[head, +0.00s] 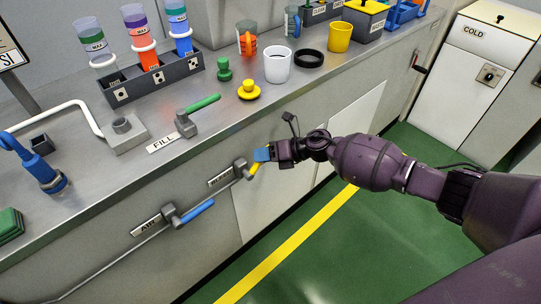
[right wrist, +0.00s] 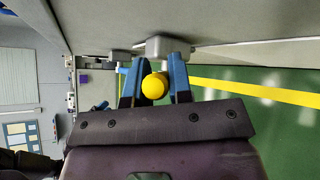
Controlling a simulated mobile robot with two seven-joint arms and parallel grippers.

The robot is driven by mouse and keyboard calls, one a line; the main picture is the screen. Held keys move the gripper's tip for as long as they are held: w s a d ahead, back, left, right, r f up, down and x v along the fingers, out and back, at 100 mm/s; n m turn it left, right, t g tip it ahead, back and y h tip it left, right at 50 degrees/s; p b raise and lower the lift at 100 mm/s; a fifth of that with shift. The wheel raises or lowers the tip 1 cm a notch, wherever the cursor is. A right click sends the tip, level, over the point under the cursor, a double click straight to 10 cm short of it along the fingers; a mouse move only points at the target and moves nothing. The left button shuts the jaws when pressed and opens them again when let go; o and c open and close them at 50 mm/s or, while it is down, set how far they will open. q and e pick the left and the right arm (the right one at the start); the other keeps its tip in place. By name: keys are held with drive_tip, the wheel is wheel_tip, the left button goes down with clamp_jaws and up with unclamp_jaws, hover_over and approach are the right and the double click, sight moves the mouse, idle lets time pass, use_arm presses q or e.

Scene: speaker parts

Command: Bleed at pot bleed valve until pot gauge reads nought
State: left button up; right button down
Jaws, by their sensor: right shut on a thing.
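The valve with the yellow handle (head: 255,170) is on the front face of the counter, beside a small label (head: 220,177) that is hard to read. My right gripper (head: 263,156) is shut on the yellow handle, and its blue fingers cover part of it. In the right wrist view the round yellow handle end (right wrist: 154,86) sits between the two blue fingers, in front of the grey valve body (right wrist: 168,47). I cannot make out a pot gauge in either view. My left gripper is not in view.
A blue-handled valve (head: 197,212) labelled AIR is lower left on the same face. A green-handled valve (head: 198,105) labelled FILL is on the counter (head: 85,190). A tube rack (head: 160,78), a white cup (head: 278,66) and a yellow cup (head: 340,37) stand behind. Green floor is open below.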

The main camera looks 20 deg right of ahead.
drive_tip(key=r+p, duration=0.1)
drive_tip(key=a+r+n+h+p, duration=0.1)
drive_tip(key=p, duration=0.1)
drive_tip(key=shift+r+h, duration=0.2)
drive_tip(key=shift+h, duration=0.1)
drive_tip(key=p, duration=0.1)
drive_tip(key=n+h+p, duration=0.1)
drive_tip(key=p, duration=0.1)
drive_tip(key=shift+s+a+f+h, duration=0.15)
drive_tip(key=shift+s+a+h, duration=0.15)
drive_tip(key=shift+a, duration=0.1)
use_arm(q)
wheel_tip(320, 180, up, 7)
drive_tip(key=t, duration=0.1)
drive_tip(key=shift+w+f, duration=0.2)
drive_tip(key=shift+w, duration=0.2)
use_arm(e)
drive_tip(key=shift+s+a+f, duration=0.1)
drive_tip(key=shift+f, duration=0.1)
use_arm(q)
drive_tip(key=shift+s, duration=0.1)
use_arm(e)
drive_tip(key=c, duration=1)
unclamp_jaws()
drive_tip(key=shift+c, duration=0.2)
